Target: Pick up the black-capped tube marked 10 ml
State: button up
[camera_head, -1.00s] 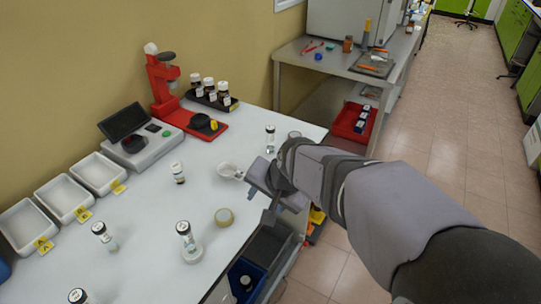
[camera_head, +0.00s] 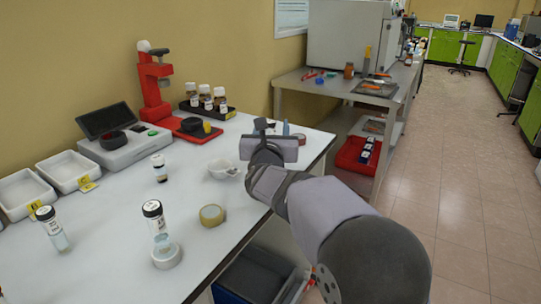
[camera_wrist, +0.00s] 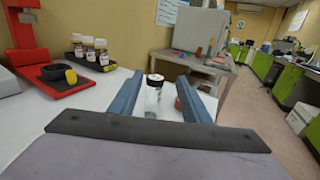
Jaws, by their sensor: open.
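In the wrist view, a clear tube with a black cap (camera_wrist: 154,92) stands upright beyond and between the two blue fingers of my gripper (camera_wrist: 159,84). The fingers are open and I see no contact with it. Its marking is too small to read. In the head view, my gripper (camera_head: 272,130) is over the far right end of the white table and largely hides this tube. Other dark-capped tubes stand on the table: one at the left (camera_head: 54,230), one in a round white holder (camera_head: 155,222), and a small vial with dark contents (camera_head: 159,168).
A white bowl (camera_head: 222,169) and a tape roll (camera_head: 212,215) lie left of my arm. A red stand (camera_head: 155,90) and a black rack of brown bottles (camera_head: 228,112) are at the back. White trays (camera_head: 68,172) line the left. A roll (camera_wrist: 184,104) is near the right finger.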

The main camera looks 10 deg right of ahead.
notch_tip(320, 180, down, 2)
jog(key=shift+f, duration=0.2)
jog(key=shift+a+p+x, duration=0.2)
jog(key=shift+p+x, duration=0.25)
jog(key=shift+x, duration=1.4)
jog(key=shift+a+p+x, duration=0.2)
jog(key=shift+p+x, duration=0.25)
jog(key=shift+x, duration=1.35)
jog(key=shift+w+f, duration=0.15)
jog(key=shift+f, duration=0.05)
jog(key=shift+c, duration=0.3)
grip_shut()
